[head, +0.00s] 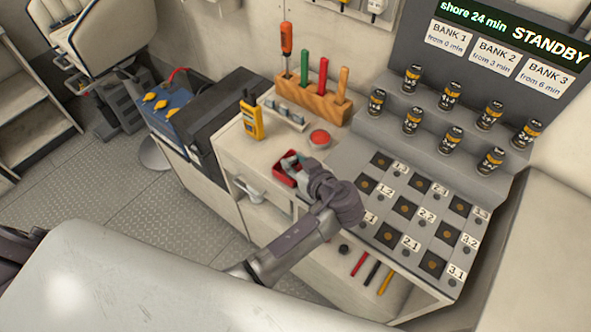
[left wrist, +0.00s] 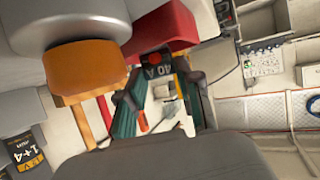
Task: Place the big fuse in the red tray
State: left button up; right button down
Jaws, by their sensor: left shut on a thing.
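The red tray (head: 281,176) is a small red box on the white counter in the head view. My left gripper (head: 292,163) is at the tray, its fingertips over or within its opening; the exact height is hard to tell. In the left wrist view my left gripper (left wrist: 160,98) has teal finger pads closed on a dark fuse (left wrist: 157,67) marked 40 A, shown upside down. A red wall, probably the tray's, shows just beyond it in that view. The gripper hides most of the fuse in the head view. My right gripper is in neither view.
A red push button (head: 320,138) is close behind the tray. A fuse holder (head: 286,115), a yellow meter (head: 252,120) and a wooden tool block (head: 318,105) stand farther back. A numbered socket panel (head: 408,207) and several black batteries (head: 411,122) are to the right.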

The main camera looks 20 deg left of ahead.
pick_arm(q)
jog(key=shift+f, duration=0.7)
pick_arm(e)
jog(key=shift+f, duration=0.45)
pick_arm(q)
jog(key=shift+f, duration=0.15)
jog(key=o, duration=0.6)
jog(key=shift+c, duration=0.2)
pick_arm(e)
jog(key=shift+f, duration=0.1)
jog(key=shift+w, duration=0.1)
pick_arm(q)
jog(key=shift+r, duration=0.25)
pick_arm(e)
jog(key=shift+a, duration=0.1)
